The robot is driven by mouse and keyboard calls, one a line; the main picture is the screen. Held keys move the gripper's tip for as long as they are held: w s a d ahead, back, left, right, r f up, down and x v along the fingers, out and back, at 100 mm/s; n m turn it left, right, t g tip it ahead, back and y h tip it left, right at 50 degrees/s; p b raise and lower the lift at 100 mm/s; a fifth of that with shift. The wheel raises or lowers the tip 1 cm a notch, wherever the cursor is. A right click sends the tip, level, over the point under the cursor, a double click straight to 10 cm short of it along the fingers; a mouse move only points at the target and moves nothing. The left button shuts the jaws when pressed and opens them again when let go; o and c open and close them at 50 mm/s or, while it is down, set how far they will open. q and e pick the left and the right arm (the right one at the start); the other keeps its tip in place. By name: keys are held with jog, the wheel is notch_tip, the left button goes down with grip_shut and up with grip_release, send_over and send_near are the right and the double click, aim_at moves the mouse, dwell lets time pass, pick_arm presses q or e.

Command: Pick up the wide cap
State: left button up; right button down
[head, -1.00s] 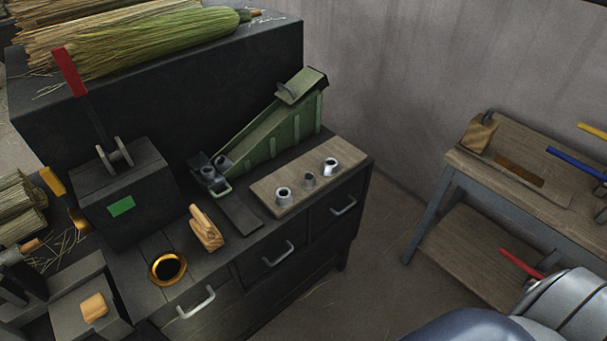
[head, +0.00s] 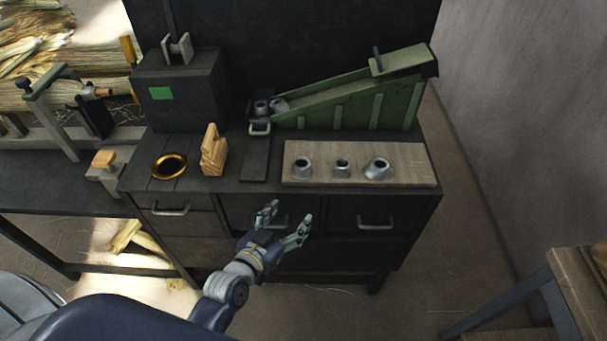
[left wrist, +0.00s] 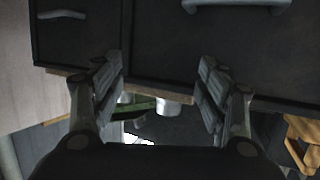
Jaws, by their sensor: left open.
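Three grey metal caps stand in a row on a wooden board (head: 405,153) on the dark cabinet: a left cap (head: 302,174), a smaller middle cap (head: 342,171) and a right cap (head: 377,174). The right one looks widest, and its opening seems tilted; I cannot be sure which is the wide cap. My left gripper (head: 284,220) is open and empty, in front of the drawers, nearer than the board and apart from the caps. In the left wrist view a pale cap (left wrist: 168,109) shows beyond the board edge, between the open fingers (left wrist: 161,90).
A green ramp (head: 350,97) stands behind the board, with more caps (head: 262,107) at its foot. A wooden block (head: 213,152), a gold ring (head: 168,166) and a dark box (head: 185,95) are to the left. Drawer handles (head: 376,224) stick out in front.

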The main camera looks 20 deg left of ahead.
aim_at(298, 170)
pick_arm(q)
jog(key=w+r+t, duration=0.1)
jog(key=w+r, duration=0.1)
jog(key=w+a+r+t+b, duration=0.1)
jog(key=w+r, duration=0.1)
jog(key=w+r+t+y, duration=0.1)
jog(key=w+r, duration=0.1)
jog(key=r, duration=0.1)
jog(key=shift+w+a+n+b, duration=0.25)
jog(key=shift+n+b, duration=0.1)
jog(key=shift+n, duration=0.05)
jog(key=shift+w+d+r, duration=0.1)
jog(key=shift+w, duration=0.35)
jog(key=w+b, duration=0.1)
jog(key=w, duration=0.1)
jog(key=w+d, duration=0.1)
jog(key=w, duration=0.1)
jog(key=shift+w+b, duration=0.35)
jog(key=shift+b, duration=0.05)
jog(key=c, duration=0.9)
pick_arm(e)
jog(key=f, duration=0.1)
jog(key=a+f, duration=0.2)
jog(key=f, duration=0.1)
